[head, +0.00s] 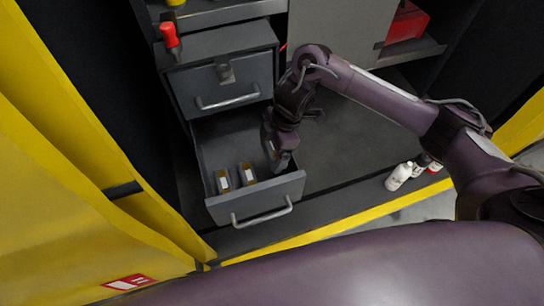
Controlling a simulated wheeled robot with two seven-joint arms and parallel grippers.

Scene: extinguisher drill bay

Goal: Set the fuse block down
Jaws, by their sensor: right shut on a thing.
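My right gripper (282,162) reaches down into the right side of an open grey drawer (257,203). It is shut on a fuse block (271,150), which is mostly hidden by the gripper; only a small brownish part shows. I cannot tell whether the block touches the drawer floor. Two similar small brown and white blocks, one on the left (223,181) and one nearer the middle (248,173), stand in the drawer to the left of the gripper. My left gripper is not in view.
A closed drawer (222,86) sits above the open one, with a red-handled tool (170,36) on top. Several small bottles (398,177) stand to the right. A red case (406,22) is on a shelf. Yellow panels (70,150) border the left.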

